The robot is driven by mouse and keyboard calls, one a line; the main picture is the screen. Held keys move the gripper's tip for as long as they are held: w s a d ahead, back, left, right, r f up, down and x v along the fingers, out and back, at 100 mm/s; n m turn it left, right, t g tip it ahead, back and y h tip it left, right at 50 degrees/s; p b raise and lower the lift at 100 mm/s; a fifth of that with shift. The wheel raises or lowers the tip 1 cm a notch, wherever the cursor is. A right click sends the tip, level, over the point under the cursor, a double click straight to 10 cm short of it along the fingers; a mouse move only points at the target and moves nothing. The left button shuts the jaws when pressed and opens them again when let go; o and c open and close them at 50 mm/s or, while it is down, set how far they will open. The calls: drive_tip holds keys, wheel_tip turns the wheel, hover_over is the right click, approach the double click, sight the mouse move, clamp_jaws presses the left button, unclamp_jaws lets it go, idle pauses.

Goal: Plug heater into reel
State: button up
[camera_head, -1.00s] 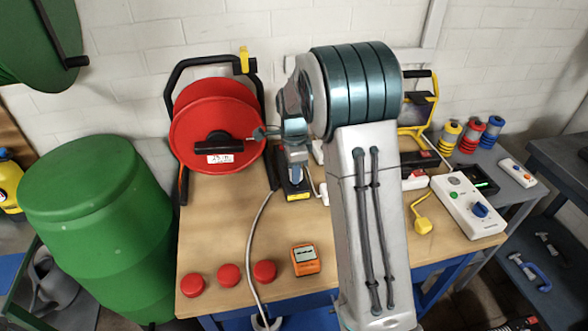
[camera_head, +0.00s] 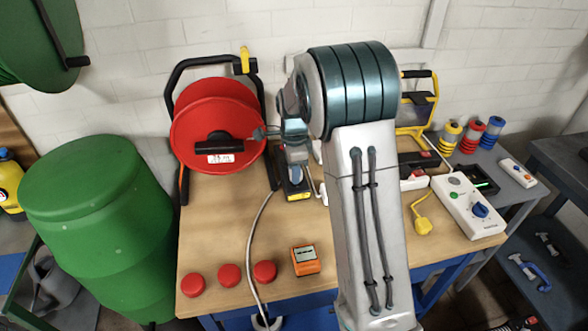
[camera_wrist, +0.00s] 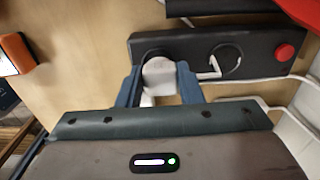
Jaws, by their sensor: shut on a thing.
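The red reel (camera_head: 217,120) stands in a black frame at the back left of the bench. A black socket block (camera_wrist: 205,53) with two round sockets and a red button lies near the reel's base. My gripper (camera_wrist: 160,86) has its two blue fingers shut on a white plug (camera_wrist: 160,70). The plug is at the left socket and covers part of it; I cannot tell whether it is fully seated. A white cable (camera_head: 255,240) runs from near the gripper down past the bench's front edge. I cannot make out the heater itself.
An orange meter (camera_head: 305,260) and several red caps (camera_head: 230,275) lie at the bench front. A white control box (camera_head: 468,207), a yellow plug (camera_head: 423,225) and coloured spools (camera_head: 470,135) are to the right. A green barrel (camera_head: 90,230) stands left. My arm hides the bench's middle.

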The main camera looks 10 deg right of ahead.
drive_tip(key=shift+f+b, duration=0.4)
drive_tip(key=shift+f, duration=0.25)
idle(0.6)
drive_tip(key=o, duration=1)
drive_tip(key=shift+r, duration=0.1)
wheel_tip(320, 180, up, 14)
drive_tip(key=s+f+n+t, duration=0.2)
drive_tip(key=s+n, duration=1.6)
drive_tip(key=s, duration=1)
drive_tip(key=shift+d+f+t, duration=0.3)
drive_tip(key=shift+f+t, duration=0.05)
drive_tip(key=shift+t, duration=0.15)
